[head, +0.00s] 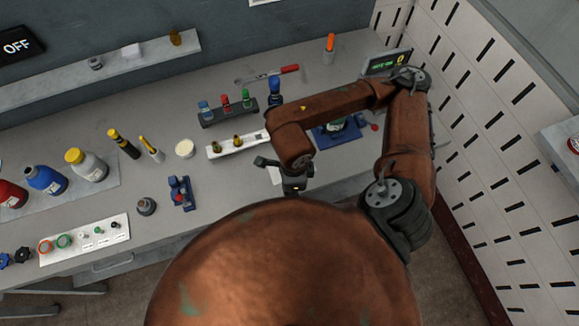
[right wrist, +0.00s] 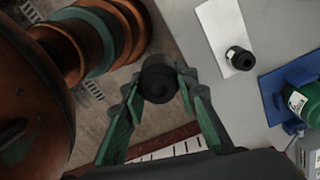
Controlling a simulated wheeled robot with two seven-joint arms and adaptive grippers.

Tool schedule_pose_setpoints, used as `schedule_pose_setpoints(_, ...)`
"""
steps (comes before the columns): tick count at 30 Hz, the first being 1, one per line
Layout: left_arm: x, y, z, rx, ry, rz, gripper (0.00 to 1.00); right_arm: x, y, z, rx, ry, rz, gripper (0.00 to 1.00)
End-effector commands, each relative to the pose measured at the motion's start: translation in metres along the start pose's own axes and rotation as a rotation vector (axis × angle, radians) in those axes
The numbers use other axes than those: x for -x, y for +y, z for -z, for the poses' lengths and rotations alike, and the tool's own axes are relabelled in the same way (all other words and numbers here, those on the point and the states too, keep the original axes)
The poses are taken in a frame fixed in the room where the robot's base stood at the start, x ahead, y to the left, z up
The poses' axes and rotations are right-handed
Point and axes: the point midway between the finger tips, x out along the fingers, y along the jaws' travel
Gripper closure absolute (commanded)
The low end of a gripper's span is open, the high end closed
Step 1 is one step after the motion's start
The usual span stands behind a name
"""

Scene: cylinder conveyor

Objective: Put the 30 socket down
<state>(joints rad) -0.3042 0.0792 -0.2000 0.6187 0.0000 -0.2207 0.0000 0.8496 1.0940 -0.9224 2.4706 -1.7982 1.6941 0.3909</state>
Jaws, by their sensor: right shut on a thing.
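My right gripper (head: 288,176) is over the front edge of the bench in the head view. In the right wrist view its green fingers (right wrist: 158,92) are shut on a dark round socket (right wrist: 158,72), held over the floor side of the bench edge. Its number is not readable. A white plate (right wrist: 217,25) with a black cylindrical piece (right wrist: 238,58) on it lies to the right in the wrist view. My left gripper is out of view.
A blue fixture with a green-marked part (right wrist: 303,103) stands right of the plate. A white rack (head: 216,151) with brass-coloured pieces and a dark rack (head: 207,119) stand behind. A grey knob-like part (head: 146,206) and blue fixture (head: 181,194) are left. The bench front between is clear.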

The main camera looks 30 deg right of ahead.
Motion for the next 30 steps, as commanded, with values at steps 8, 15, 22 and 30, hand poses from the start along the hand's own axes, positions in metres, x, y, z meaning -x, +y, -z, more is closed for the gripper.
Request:
schedule_pose_setpoints(8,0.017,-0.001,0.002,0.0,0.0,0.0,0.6,-0.024,-0.059,-0.008,-0.013,0.004,0.0,1.0)
schedule_pose_setpoints(15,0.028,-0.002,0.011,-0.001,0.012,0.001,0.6,-0.061,-0.104,-0.016,-0.008,0.004,-0.001,1.0)
schedule_pose_setpoints(22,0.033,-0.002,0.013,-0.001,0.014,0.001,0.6,-0.087,-0.125,-0.021,-0.005,0.001,0.0,1.0)
schedule_pose_setpoints(30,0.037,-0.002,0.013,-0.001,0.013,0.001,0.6,-0.108,-0.132,-0.021,-0.003,0.003,-0.002,1.0)
